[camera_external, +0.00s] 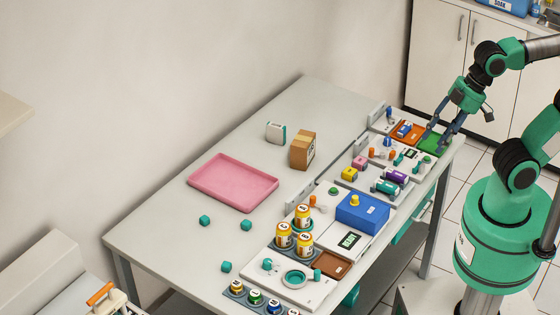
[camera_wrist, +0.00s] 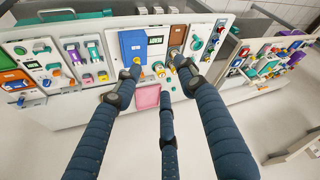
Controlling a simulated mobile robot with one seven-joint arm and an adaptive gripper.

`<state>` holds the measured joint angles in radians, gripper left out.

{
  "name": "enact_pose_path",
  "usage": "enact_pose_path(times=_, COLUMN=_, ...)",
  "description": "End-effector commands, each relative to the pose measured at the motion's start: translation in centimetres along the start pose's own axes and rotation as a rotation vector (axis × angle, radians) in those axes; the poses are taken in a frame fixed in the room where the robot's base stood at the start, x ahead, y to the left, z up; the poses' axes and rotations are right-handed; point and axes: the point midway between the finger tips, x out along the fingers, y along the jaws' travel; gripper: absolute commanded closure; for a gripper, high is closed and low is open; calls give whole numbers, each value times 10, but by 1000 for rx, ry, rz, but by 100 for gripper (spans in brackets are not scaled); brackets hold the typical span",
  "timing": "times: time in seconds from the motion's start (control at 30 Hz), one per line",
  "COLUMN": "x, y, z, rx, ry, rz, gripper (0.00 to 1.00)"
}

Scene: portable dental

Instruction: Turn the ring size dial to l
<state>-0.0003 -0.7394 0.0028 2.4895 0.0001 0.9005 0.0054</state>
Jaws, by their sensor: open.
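My gripper (camera_external: 434,140) is open and empty above the right end of the table, by a green tray (camera_external: 433,143). In the wrist view its blue padded fingers (camera_wrist: 155,66) are spread apart in front of the panels. A white panel at the table's near end has a round teal ring (camera_external: 296,278), a small teal knob (camera_external: 267,264) beside it and another teal part at its right. This may be the ring size dial, but no lettering is readable and I cannot tell its setting. My gripper is far from this panel.
A blue box (camera_external: 362,213) with a yellow knob, yellow-and-white jars (camera_external: 284,238) and several small knobs and blocks crowd the table's right side. A pink tray (camera_external: 233,182), a cardboard box (camera_external: 303,150) and teal cubes (camera_external: 246,225) lie to the left. The table's left part has free room.

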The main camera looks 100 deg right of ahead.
Motion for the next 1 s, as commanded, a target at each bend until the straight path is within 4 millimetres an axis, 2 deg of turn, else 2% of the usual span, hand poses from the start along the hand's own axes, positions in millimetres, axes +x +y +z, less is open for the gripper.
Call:
enact_pose_path(times=0.23, x=3, y=-1, z=-32, rx=31, ry=-33, rz=0, gripper=59)
enact_pose_path(times=0.47, x=15, y=-2, z=-83, rx=81, ry=-83, rz=2, gripper=59)
enact_pose_path(times=0.77, x=47, y=-5, z=-151, rx=154, ry=-150, rz=9, gripper=59)
enact_pose_path(times=1.0, x=84, y=-7, z=-200, rx=211, ry=-203, rz=19, gripper=59)
